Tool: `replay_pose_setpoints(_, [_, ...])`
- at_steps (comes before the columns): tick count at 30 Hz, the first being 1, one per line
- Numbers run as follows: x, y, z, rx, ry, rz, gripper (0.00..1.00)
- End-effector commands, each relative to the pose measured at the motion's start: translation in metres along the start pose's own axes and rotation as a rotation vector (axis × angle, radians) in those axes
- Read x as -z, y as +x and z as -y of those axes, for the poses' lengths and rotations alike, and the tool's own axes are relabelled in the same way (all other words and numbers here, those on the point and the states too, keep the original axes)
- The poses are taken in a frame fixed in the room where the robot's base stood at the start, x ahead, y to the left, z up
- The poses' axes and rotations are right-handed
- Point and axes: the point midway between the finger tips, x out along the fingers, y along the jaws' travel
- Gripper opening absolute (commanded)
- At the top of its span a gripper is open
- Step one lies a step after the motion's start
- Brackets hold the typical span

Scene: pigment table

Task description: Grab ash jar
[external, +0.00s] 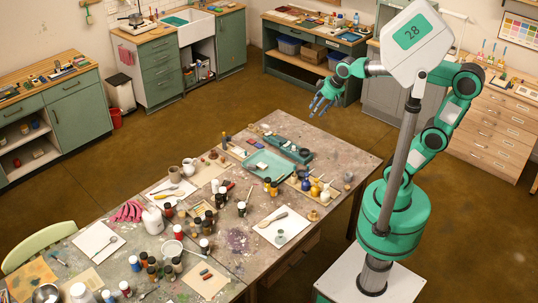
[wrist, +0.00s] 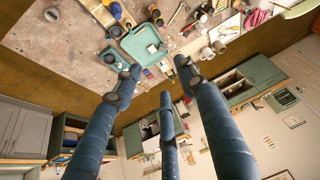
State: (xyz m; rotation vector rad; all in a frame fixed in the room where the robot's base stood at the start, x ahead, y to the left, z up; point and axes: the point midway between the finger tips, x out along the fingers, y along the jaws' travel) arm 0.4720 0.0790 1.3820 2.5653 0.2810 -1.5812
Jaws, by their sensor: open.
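Many small jars and bottles stand on the paint-stained table (external: 333,148), and I cannot tell for sure which is the ash jar. A small grey vessel (external: 349,177) stands near the table's right edge; a grey round thing, probably the same one, shows at the top left of the wrist view (wrist: 52,14). My gripper (external: 320,105) has blue fingers and hangs in the air beyond the table's far edge. In the wrist view its fingers (wrist: 156,84) are spread apart with nothing between them.
A teal tray (external: 268,163) lies on the table near the far edge; it also shows in the wrist view (wrist: 143,45). Yellow jars (external: 315,190) stand close to it. Dark-capped bottles crowd the near left. Cabinets line the walls, with open floor between.

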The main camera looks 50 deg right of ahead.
Motion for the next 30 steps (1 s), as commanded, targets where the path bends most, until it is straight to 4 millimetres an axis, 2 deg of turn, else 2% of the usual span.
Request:
replay_pose_setpoints(1, [0.011, 0.014, 0.008, 0.010, -0.018, 0.006, 0.41])
replay_pose_setpoints(6, [0.049, 0.049, 0.032, 0.039, -0.076, 0.014, 0.41])
replay_pose_setpoints(15, [0.107, 0.121, 0.087, 0.088, -0.178, 0.026, 0.41])
replay_pose_setpoints(21, [0.138, 0.176, 0.133, 0.121, -0.245, 0.033, 0.41])
replay_pose_setpoints(30, [0.168, 0.268, 0.210, 0.166, -0.346, 0.047, 0.41])
